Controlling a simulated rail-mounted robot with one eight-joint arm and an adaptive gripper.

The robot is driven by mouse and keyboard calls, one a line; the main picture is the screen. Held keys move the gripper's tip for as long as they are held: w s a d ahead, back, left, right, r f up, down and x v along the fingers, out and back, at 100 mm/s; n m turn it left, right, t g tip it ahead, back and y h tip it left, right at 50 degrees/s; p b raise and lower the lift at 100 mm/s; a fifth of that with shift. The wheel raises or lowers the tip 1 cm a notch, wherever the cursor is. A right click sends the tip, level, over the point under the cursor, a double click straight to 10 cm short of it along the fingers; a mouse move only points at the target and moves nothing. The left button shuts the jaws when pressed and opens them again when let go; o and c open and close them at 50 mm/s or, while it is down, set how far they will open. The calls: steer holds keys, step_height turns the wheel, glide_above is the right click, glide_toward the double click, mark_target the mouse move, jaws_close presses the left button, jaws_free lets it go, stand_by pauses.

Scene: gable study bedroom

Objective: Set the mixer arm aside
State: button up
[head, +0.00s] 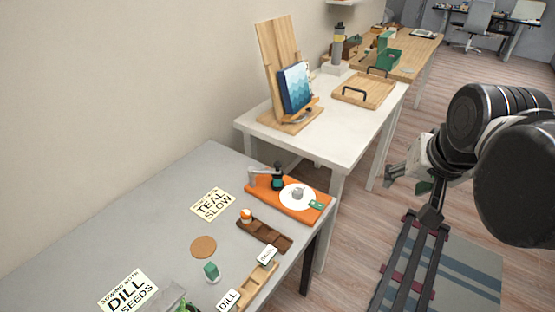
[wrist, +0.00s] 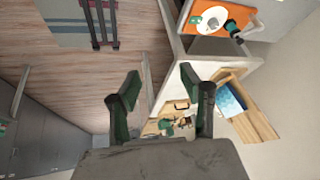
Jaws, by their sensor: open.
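An orange board (head: 318,212) lies on the grey table, near its far right corner. On it are a white disc (head: 287,197) with a grey piece at its centre, and a dark upright post (head: 278,183) with a pale arm reaching left, which looks like the mixer arm (head: 262,176). The arm points away from the disc. The wrist view shows the orange board (wrist: 205,28) and the pale arm (wrist: 238,37) at the top right. My gripper (wrist: 160,92) is open and empty, with dark green fingers spread. In the head view, my gripper (head: 391,180) hangs over the floor, right of the tables and well apart from the board.
A white table (head: 330,135) behind carries a wooden stand and a handled tray (head: 361,91). Open floor lies between the tables and my rail.

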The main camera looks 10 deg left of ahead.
steer(key=w+a+r+m+g, duration=0.25)
steer(key=w+a, duration=0.35)
steer(key=w, duration=0.4)
steer(key=m+g+p, duration=0.2)
steer(key=m+g, duration=0.1)
steer(key=m, duration=0.1)
glide_above(278, 163)
step_height(278, 163, down, 11)
step_height(278, 163, down, 14)
steer(key=shift+w+r, duration=0.1)
jaws_close()
